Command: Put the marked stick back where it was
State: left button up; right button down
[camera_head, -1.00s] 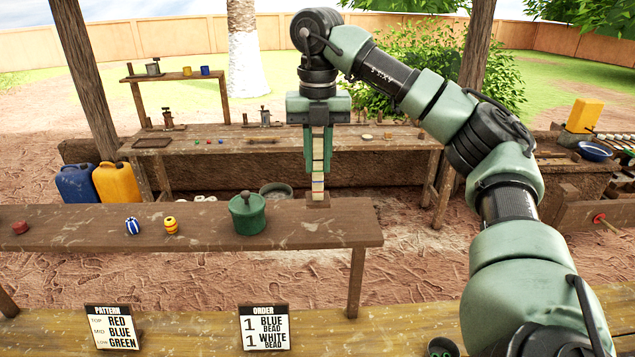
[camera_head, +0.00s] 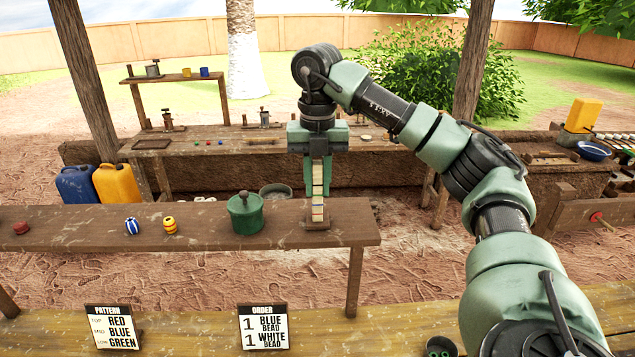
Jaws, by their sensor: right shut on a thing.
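The marked stick (camera_head: 318,206) is a pale upright stick with coloured bands near its lower end. My right gripper (camera_head: 318,176) points down and is shut on its upper part. The stick's lower end is at a small brown block (camera_head: 317,224) on the right part of the near bench (camera_head: 345,232). I cannot tell whether the stick is seated in the block or just above it. My left gripper is not in view.
A green lidded pot (camera_head: 246,213) stands left of the stick on the bench. A blue-striped bead (camera_head: 132,226), a yellow-striped bead (camera_head: 170,225) and a red piece (camera_head: 21,227) lie further left. Pattern (camera_head: 113,327) and order (camera_head: 263,327) signs stand in front.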

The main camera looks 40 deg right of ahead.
jog(key=c, duration=1.3)
grip_release()
notch_tip(320, 180, up, 12)
jog(key=shift+r, duration=0.1)
